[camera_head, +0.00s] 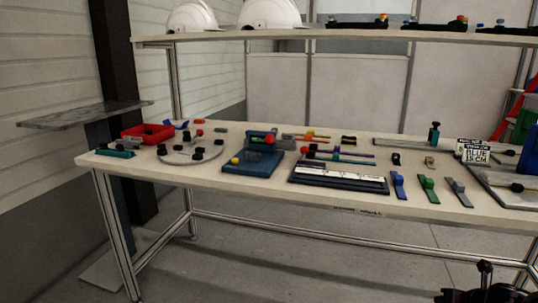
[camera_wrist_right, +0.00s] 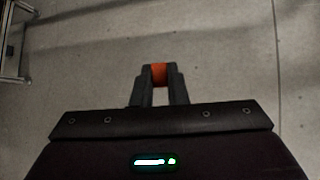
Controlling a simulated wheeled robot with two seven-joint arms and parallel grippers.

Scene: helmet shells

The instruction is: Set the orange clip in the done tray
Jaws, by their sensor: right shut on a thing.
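My right gripper (camera_wrist_right: 160,80) is shut on the orange clip (camera_wrist_right: 160,74) in the right wrist view, with bare floor behind it. Only a small orange block of the clip shows between the dark fingertips. In the head view only dark parts of my right arm show at the bottom right corner, below the table's front edge, and the clip cannot be made out there. A red tray (camera_head: 147,138) stands at the table's left end; no label shows to tell whether it is the done tray. My left gripper is not in view.
The long table (camera_head: 220,192) holds a round grey plate (camera_head: 178,156), a blue fixture (camera_head: 252,163), a dark tray (camera_head: 340,183), and blue, green and grey clips at the front right. A small sign (camera_head: 474,152) stands by a grey board.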

